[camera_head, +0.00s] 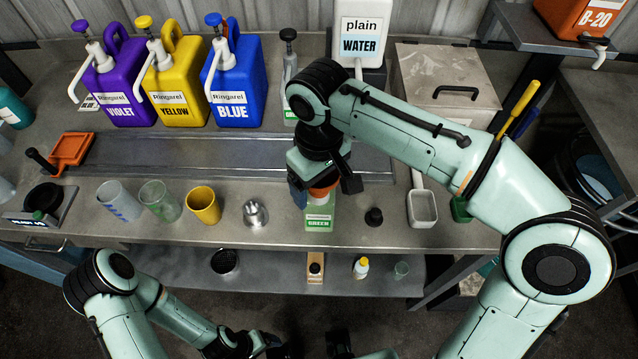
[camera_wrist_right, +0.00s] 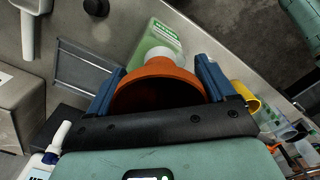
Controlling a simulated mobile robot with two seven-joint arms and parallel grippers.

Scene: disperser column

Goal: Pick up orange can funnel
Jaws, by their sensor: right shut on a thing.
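The orange funnel (camera_head: 322,191) is between the fingers of my right gripper (camera_head: 325,186), over the green-labelled can (camera_head: 320,212) near the front of the bench. In the right wrist view the funnel (camera_wrist_right: 160,72) shows its wide, dark mouth, with the blue fingers of my right gripper (camera_wrist_right: 160,88) closed against its two sides. The can (camera_wrist_right: 152,38) lies just beyond it, with a white part between them. I cannot tell whether the funnel still touches the can. My left gripper (camera_head: 290,347) is low at the bottom edge, partly cut off, away from the bench top.
A yellow cup (camera_head: 203,205), a metal piece (camera_head: 254,213) and clear cups stand left of the can. A small black stopper (camera_head: 374,217) and a white scoop (camera_head: 422,207) are right. Violet, yellow and blue pump jugs (camera_head: 236,85) and the water jug (camera_head: 361,35) stand behind.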

